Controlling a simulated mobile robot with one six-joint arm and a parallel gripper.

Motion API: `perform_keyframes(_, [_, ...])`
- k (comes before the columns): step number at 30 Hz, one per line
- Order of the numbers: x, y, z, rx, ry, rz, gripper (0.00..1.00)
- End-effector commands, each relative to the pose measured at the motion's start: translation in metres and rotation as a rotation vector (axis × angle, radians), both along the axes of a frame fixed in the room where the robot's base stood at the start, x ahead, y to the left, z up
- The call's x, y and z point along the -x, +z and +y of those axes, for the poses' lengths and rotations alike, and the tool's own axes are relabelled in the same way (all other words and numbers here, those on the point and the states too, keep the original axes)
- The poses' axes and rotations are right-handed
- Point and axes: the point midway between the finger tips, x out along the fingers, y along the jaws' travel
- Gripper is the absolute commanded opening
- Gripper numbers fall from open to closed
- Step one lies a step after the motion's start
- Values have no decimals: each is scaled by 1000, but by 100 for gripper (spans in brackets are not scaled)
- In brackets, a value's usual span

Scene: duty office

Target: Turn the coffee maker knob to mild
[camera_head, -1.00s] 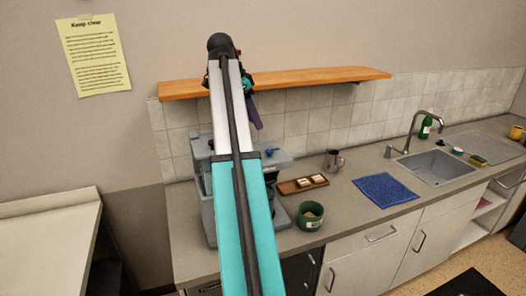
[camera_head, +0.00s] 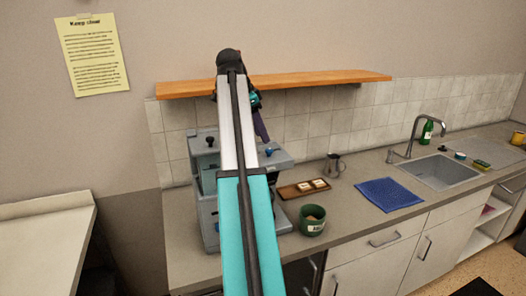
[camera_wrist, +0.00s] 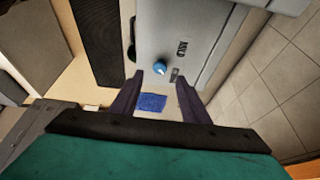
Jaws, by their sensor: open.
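The grey coffee maker (camera_head: 205,180) stands on the counter, partly hidden behind my arm in the head view. A blue knob (camera_head: 268,152) and a black knob (camera_head: 210,141) show on its top. In the wrist view the blue knob (camera_wrist: 160,67) sits on the grey panel (camera_wrist: 165,25) beside small dark lettering too small to read surely. My gripper (camera_wrist: 158,90) is open and empty, its dark fingers spread below the knob in the picture and apart from it.
A wooden shelf (camera_head: 320,80) runs along the wall close to my arm. A green cup (camera_head: 312,220), a wooden tray (camera_head: 290,192), a metal mug (camera_head: 333,166) and a blue cloth (camera_head: 389,193) lie right of the coffee maker. The sink (camera_head: 438,170) is farther right.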

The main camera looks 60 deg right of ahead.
Motion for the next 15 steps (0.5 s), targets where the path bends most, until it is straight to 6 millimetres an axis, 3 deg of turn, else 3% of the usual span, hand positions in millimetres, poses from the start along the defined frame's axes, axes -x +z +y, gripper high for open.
perform_keyframes(15, [11, -46, -15, 0, 2, 1, 42])
